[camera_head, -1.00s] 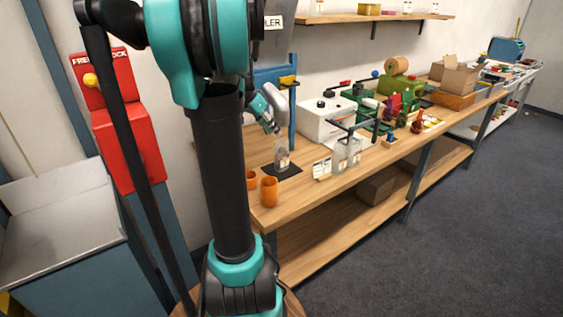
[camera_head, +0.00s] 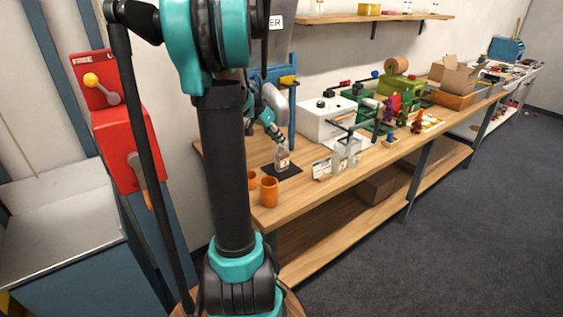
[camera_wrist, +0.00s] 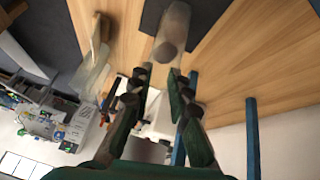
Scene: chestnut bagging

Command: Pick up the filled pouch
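The filled pouch (camera_head: 282,158) stands upright on a small dark mat (camera_head: 290,172) at the near end of the bench. It is clear, with brownish contents low down. My gripper (camera_head: 277,133) is just above and beside it, partly hidden behind my arm. In the wrist view, the blurred, translucent pouch (camera_wrist: 172,32) lies just beyond the fingertips. The two fingers of my gripper (camera_wrist: 159,72) are apart, with nothing clearly held between them.
Orange cups (camera_head: 269,192) stand near the bench's front edge. A clear holder (camera_head: 347,152) and a white box (camera_head: 325,119) are to the right of the mat. A blue post frame (camera_head: 288,97) rises behind the pouch. Bare wood lies around the mat.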

